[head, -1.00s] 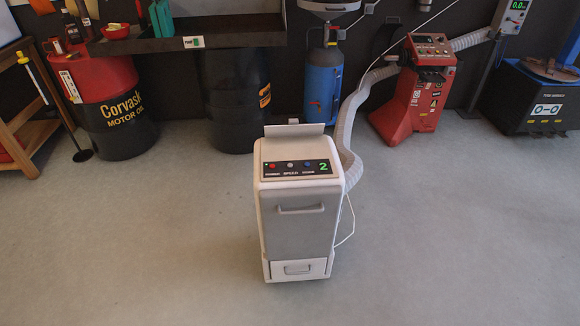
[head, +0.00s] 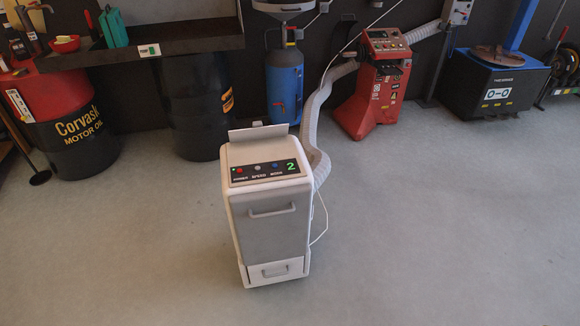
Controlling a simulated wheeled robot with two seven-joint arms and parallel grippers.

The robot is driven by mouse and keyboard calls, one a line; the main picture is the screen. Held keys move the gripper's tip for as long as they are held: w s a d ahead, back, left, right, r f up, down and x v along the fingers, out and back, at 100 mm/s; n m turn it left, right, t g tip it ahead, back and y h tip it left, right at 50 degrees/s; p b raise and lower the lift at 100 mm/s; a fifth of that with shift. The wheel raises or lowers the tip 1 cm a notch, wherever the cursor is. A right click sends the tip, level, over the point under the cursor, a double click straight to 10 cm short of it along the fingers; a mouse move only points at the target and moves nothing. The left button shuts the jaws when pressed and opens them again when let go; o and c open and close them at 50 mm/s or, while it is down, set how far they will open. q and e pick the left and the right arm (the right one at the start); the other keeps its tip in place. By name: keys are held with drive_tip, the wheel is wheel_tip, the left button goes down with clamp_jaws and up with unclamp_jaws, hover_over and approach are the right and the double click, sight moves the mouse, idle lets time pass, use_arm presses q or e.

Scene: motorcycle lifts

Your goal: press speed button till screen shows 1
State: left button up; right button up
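A white portable air unit (head: 266,215) with a grey front panel stands upright on the floor, a little left of centre in the head view. Its dark control panel (head: 265,171) on top has a red power button (head: 239,170), a pale speed button (head: 257,167) and a blue mode button (head: 275,165). The screen (head: 291,167) at the panel's right end shows a green 2. A small green light shows near the power button. Neither of my grippers is in view.
A ribbed hose (head: 313,130) and a thin white cable run from the unit's right side. Behind stand oil drums (head: 75,135), a blue tank (head: 285,85) and a red machine (head: 378,85). The grey floor (head: 430,235) in front and at the right is clear.

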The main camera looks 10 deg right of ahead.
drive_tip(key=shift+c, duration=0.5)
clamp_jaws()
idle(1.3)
